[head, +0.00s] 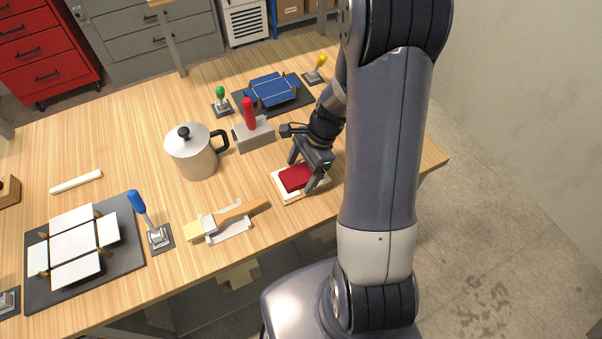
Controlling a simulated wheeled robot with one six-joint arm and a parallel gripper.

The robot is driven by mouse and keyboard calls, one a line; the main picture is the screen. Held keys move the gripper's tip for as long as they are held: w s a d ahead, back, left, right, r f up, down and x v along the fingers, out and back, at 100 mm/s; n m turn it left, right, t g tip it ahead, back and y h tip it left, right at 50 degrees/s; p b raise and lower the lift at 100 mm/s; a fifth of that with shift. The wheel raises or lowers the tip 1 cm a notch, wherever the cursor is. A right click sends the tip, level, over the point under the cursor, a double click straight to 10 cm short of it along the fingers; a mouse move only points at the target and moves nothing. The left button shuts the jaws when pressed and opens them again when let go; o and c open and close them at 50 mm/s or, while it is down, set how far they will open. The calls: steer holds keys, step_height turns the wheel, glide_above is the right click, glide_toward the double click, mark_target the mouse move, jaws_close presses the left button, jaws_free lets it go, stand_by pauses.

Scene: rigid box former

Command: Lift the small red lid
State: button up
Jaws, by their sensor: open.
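The small red lid (295,179) lies on a pale board or tray (287,195) near the front right edge of the wooden table. My gripper (304,177) is open, and its two fingers come down around the lid, one at its far left side and one at its right side. I cannot tell whether the fingers touch the lid. Part of the lid's right side is hidden behind a finger.
A brush on a rest (228,222) lies left of the lid. Behind are a grey block with a red handle (254,134) and a metal pot (193,155). A blue-lever clamp (155,235) stands beside a dark board (125,263) with white panels. Bare table (110,150) lies at left.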

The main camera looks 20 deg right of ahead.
steer(key=shift+f, duration=0.2)
stand_by(0.3)
steer(key=c, duration=1.1)
